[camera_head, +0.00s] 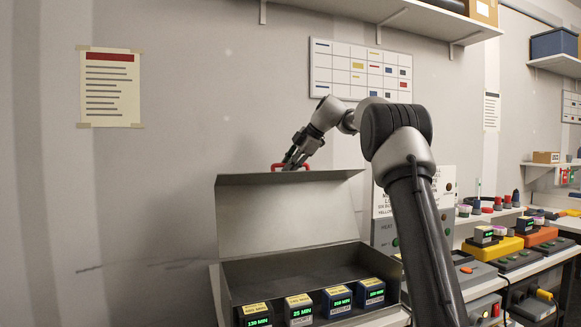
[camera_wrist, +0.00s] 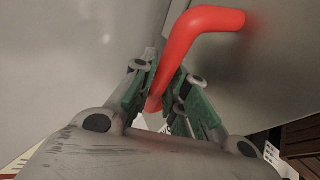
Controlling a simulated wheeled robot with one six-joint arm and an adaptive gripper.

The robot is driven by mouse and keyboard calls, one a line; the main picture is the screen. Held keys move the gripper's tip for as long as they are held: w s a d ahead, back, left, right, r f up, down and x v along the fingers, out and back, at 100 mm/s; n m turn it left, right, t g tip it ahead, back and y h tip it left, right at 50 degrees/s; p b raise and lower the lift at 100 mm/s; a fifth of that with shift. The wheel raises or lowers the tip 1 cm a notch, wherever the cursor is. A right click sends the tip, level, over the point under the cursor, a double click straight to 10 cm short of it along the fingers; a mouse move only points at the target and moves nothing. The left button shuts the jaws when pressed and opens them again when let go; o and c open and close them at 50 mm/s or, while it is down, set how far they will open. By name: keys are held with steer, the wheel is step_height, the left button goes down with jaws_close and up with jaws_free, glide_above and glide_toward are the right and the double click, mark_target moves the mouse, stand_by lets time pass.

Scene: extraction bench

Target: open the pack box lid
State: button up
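The grey pack box (camera_head: 214,290) stands on the bench with its lid (camera_head: 285,212) raised steeply, so the inside shows. A red handle (camera_head: 306,167) sits at the lid's upper edge; it shows as a bent red bar in the wrist view (camera_wrist: 205,22). My gripper (camera_head: 291,162) is at this handle. In the wrist view my gripper's green-padded fingers (camera_wrist: 162,98) lie close on both sides of the bar and appear shut on it. The fingers partly hide the lower end of the handle.
Several labelled blocks with green displays, such as one (camera_head: 300,310), stand along the box's front. A grey panel (camera_head: 383,235) is right of the box behind my arm. Yellow (camera_head: 490,248) and orange (camera_head: 535,236) devices stand farther right. A shelf (camera_head: 395,18) overhangs above.

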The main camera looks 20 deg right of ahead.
steer(key=shift+o, duration=1.4)
steer(key=shift+a, duration=0.1)
steer(key=v, duration=1.2)
